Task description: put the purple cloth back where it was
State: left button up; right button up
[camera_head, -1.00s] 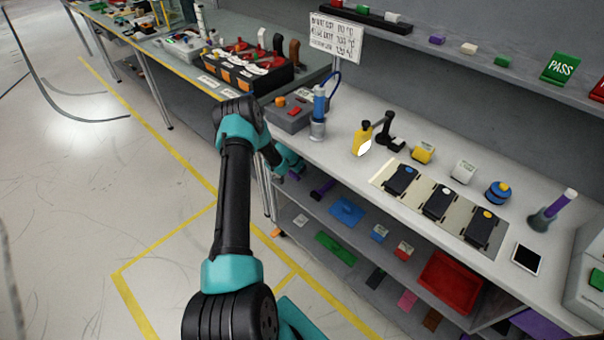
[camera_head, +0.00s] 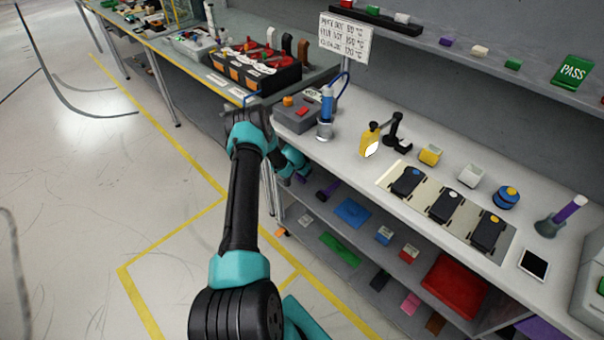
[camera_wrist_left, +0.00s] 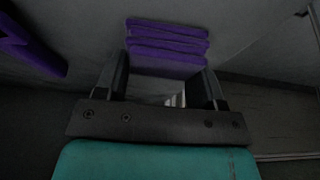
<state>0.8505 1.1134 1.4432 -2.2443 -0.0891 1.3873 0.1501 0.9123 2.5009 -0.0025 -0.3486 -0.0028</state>
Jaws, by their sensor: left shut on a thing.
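A folded purple cloth (camera_wrist_left: 167,48) with several layers sits at the fingertips of my left gripper (camera_wrist_left: 163,80) in the left wrist view. My left gripper is shut on it. In the head view my left gripper (camera_head: 298,176) is at the left end of the lower shelf, under the workbench top, partly hidden by my own arm. A small bit of purple shows beside it there. Whether the cloth touches the shelf, I cannot tell. My right gripper is not in view.
A separate purple thing (camera_head: 327,190) lies on the lower shelf close to my gripper, also at left in the left wrist view (camera_wrist_left: 30,45). The bench top (camera_head: 345,170) overhangs the shelf.

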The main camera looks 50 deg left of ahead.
pick_arm(q)
jog(key=shift+f, duration=0.25)
jog(key=o, duration=0.9)
jog(key=shift+r, duration=0.1)
